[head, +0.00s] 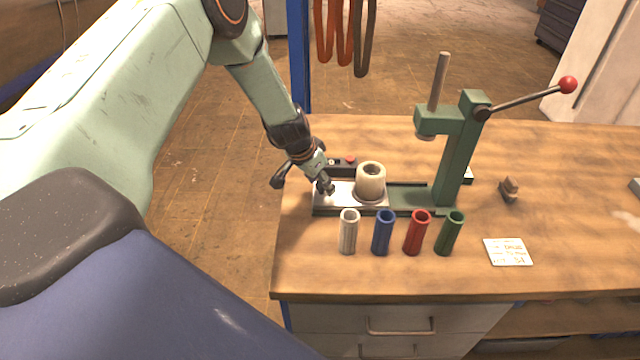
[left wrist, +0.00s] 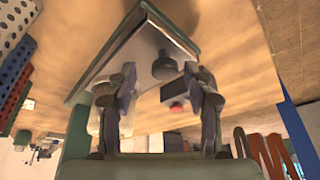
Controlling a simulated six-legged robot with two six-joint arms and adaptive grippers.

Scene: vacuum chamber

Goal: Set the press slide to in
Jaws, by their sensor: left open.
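The press (head: 455,150) is a green stand on the bench with a ram rod and a red-balled lever. Its slide (head: 335,198) is a silver plate at the left end of the green base. A cream cup (head: 370,181) stands on the slide, left of the ram and not under it. My left gripper (head: 325,187) is over the slide's left end. In the left wrist view, a dark round knob (left wrist: 165,67) on the slide (left wrist: 135,60) shows ahead between the open fingers of my left gripper (left wrist: 160,85); contact cannot be told. My right gripper is out of view.
A dark box with a red button (head: 350,160) lies just behind the slide. White (head: 348,232), blue (head: 383,232), red (head: 417,232) and green (head: 449,233) tubes stand in front of the press. A card (head: 508,252) lies at right. The bench's right part is mostly clear.

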